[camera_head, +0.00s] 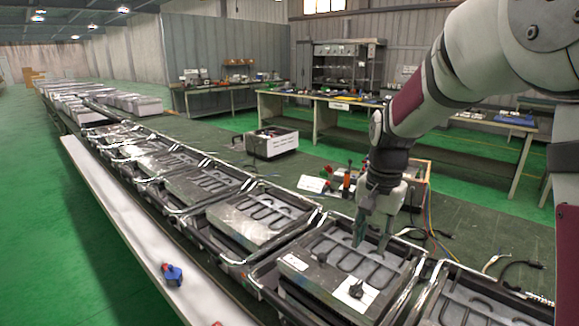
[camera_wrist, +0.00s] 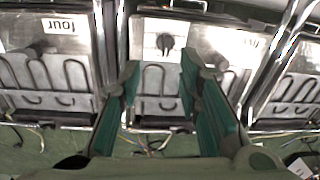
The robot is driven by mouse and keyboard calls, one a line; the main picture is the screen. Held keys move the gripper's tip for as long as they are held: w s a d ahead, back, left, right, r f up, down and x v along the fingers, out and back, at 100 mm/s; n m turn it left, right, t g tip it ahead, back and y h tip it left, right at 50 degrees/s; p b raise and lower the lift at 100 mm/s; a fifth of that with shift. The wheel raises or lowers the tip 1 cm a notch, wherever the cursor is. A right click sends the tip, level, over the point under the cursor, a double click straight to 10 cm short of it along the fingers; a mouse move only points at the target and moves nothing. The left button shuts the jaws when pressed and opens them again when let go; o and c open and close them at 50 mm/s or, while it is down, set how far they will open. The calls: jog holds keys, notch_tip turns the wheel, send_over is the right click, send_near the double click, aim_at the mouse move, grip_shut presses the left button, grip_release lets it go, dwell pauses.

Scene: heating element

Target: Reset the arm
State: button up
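My gripper (camera_head: 372,238) points down over the nearest full heating element tray (camera_head: 322,258) in the head view. In the wrist view its two green-padded fingers (camera_wrist: 160,100) are spread wide with nothing between them. The tray's plate carries dark looped heating elements (camera_wrist: 160,82), a white label and a black knob (camera_head: 356,289). The knob also shows in the wrist view (camera_wrist: 165,42), beyond the fingertips and apart from them. I cannot tell how high the fingertips are above the plate.
A row of similar metal-framed trays (camera_head: 255,216) runs to the far left. A white box (camera_head: 271,143), cables (camera_head: 430,235) and tools (camera_head: 347,180) lie on the green table behind. A blue-and-red item (camera_head: 172,274) sits on the pale front ledge (camera_head: 125,225). Workbenches stand farther back.

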jog(key=s+r+n+t, duration=0.1)
jog(key=s+r+n, duration=0.1)
jog(key=s+r, duration=0.35)
jog(key=s+r+n+t, duration=0.1)
jog(key=s+r+n, duration=0.15)
jog(key=s, duration=0.55)
jog(key=s+n+t, duration=0.2)
jog(key=s+n, duration=0.1)
jog(key=s, duration=1)
jog(key=shift+f, duration=0.15)
